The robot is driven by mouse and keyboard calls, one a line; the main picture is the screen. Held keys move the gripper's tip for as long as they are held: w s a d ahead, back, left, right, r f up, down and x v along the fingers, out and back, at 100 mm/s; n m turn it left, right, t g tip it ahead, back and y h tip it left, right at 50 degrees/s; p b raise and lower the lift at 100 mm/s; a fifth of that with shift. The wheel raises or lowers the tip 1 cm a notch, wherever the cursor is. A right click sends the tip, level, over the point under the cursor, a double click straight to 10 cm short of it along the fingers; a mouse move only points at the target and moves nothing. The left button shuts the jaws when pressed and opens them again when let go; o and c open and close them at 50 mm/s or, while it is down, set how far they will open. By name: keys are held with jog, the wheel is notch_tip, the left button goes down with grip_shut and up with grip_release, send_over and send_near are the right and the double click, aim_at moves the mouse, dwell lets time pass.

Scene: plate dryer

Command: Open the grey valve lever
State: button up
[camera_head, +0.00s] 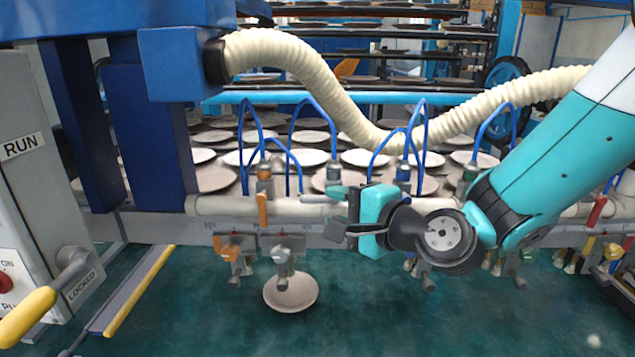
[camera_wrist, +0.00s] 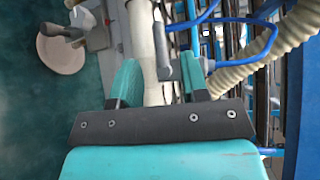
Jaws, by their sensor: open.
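The grey valve lever (camera_head: 316,198) lies roughly level along the cream pipe, below a small valve with a blue hose. In the wrist view a dark grey lever-like part (camera_wrist: 162,52) stands beside the pipe, between my finger lines and beyond the tips. My gripper (camera_head: 336,212) is open and empty, just right of the lever in the head view. Its two teal fingers also show in the wrist view (camera_wrist: 158,76), spread on either side of the pipe. My gripper hides part of the valve, and contact with the lever cannot be told.
The cream pipe (camera_head: 226,206) runs across the front of racks of plates. An orange lever (camera_head: 262,210) stands to the left. A ribbed hose (camera_head: 300,62) arches overhead. One plate (camera_head: 290,293) hangs below the rail. A grey RUN box (camera_head: 30,180) stands far left.

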aim_at(317, 200)
jog(key=p+x, duration=0.1)
jog(key=x, duration=0.4)
jog(key=shift+a+p, duration=0.1)
jog(key=shift+p, duration=0.25)
grip_shut()
